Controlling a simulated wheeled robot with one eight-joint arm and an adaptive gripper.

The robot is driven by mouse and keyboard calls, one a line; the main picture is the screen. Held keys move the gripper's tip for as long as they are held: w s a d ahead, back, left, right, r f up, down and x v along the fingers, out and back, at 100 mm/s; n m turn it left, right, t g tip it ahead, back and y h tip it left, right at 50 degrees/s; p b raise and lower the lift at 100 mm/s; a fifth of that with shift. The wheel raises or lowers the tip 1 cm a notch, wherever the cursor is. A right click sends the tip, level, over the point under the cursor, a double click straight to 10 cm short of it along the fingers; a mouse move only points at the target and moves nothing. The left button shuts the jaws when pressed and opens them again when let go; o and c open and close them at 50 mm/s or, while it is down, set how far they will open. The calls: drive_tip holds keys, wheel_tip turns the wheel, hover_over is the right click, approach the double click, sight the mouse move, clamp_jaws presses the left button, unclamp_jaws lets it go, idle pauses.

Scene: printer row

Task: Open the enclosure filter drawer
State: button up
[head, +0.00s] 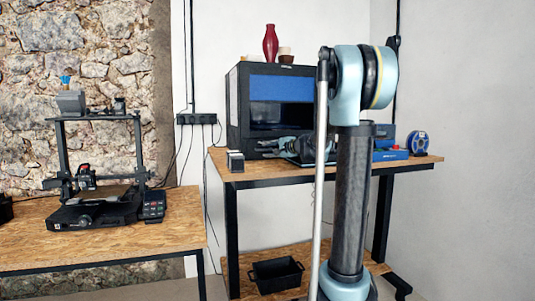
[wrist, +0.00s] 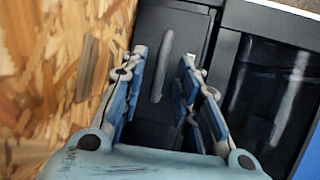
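The enclosure (head: 238,105) is a black box with a blue upper front panel and a dark window, standing on the right-hand wooden table. My gripper (head: 262,146) is in front of the lower part of its front in the head view, low over the table. In the wrist view my gripper (wrist: 163,60) is open. A grey bar handle (wrist: 168,45) on the black drawer front (wrist: 145,28) shows between and beyond the two fingers, with gaps on both sides. I see no clear contact. The drawer front is hidden by my arm and gripper in the head view.
A small dark box (head: 235,161) stands on the table left of my gripper. A red vase (head: 270,44) and small pots are on top of the enclosure. A blue spool (head: 418,143) is at right. A 3D printer (head: 105,205) stands on the left table. A black crate (head: 276,275) is below.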

drive_tip(key=shift+x, duration=1.15)
clamp_jaws()
drive_tip(key=shift+s, duration=0.15)
drive_tip(key=s+d, duration=0.1)
drive_tip(key=s, duration=0.4)
drive_tip(key=s+d, duration=0.2)
drive_tip(key=s, duration=0.3)
drive_tip(key=s+d, duration=0.1)
drive_tip(key=s, duration=0.4)
drive_tip(key=shift+d, duration=0.15)
unclamp_jaws()
